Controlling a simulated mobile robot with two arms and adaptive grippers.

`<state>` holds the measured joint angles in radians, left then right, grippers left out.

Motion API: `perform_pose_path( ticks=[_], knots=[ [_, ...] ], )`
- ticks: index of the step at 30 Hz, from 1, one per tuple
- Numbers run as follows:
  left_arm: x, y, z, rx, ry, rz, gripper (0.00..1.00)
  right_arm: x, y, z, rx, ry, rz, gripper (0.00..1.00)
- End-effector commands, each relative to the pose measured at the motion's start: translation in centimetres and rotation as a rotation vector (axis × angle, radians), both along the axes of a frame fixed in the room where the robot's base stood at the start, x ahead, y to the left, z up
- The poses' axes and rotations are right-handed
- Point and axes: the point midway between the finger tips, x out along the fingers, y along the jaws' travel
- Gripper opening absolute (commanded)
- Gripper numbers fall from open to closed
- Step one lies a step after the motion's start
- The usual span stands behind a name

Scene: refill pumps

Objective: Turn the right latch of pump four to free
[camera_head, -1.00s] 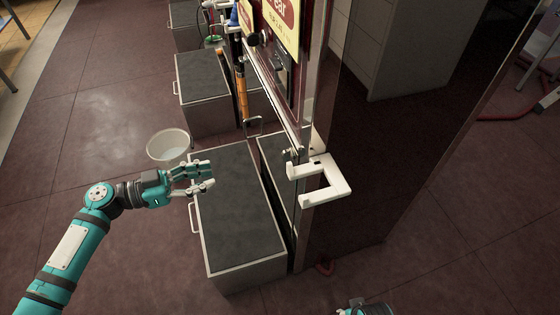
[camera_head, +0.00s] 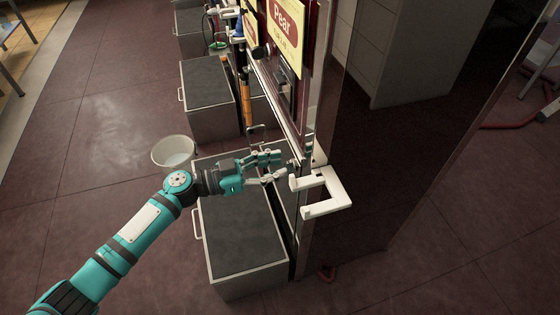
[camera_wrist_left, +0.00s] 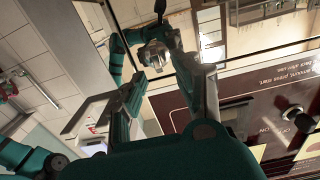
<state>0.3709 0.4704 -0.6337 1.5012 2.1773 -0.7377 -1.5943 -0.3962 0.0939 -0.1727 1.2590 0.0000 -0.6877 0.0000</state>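My left gripper (camera_head: 284,168) is open, with its two fingers apart and nothing seen between them. It points right, with its fingertips close to the edge of the pump panel (camera_head: 299,105) under the yellow "Pear" sign (camera_head: 286,35). I cannot tell whether it touches the panel. The fingers hide the small metal part at the panel edge, so I cannot make out the right latch or its position. In the left wrist view, the open fingers (camera_wrist_left: 163,80) are in front of a shiny surface, with a dark red panel (camera_wrist_left: 265,95) to the right. My right gripper is not seen.
A white U-shaped bracket (camera_head: 331,190) sticks out just right of my left gripper. A grey-topped box (camera_head: 240,240) stands below it, and a white bucket (camera_head: 174,152) is on the floor to the left. A round knob (camera_wrist_left: 292,113) is on the dark red panel.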

Motion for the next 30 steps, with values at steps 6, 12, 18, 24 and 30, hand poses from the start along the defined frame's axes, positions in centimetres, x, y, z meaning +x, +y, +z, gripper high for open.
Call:
perform_pose_path(
  ticks=[6, 12, 18, 24, 30],
  knots=[
    [0.5, -1.5, 0.0, 0.0, -0.001, 0.0, 0.32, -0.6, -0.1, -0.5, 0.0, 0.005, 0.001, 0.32],
    [0.5, -1.6, 0.0, 0.001, -0.001, 0.0, 0.32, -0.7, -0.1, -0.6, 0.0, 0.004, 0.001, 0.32],
    [0.5, -1.6, 0.0, 0.001, -0.001, 0.0, 0.15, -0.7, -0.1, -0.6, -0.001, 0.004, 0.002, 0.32],
    [0.5, -1.6, 0.0, 0.001, 0.0, 0.0, 0.0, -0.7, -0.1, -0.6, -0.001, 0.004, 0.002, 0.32],
    [0.5, -1.6, -0.1, 0.0, 0.002, 0.0, 0.0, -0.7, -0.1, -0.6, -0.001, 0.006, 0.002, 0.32]
  ],
)
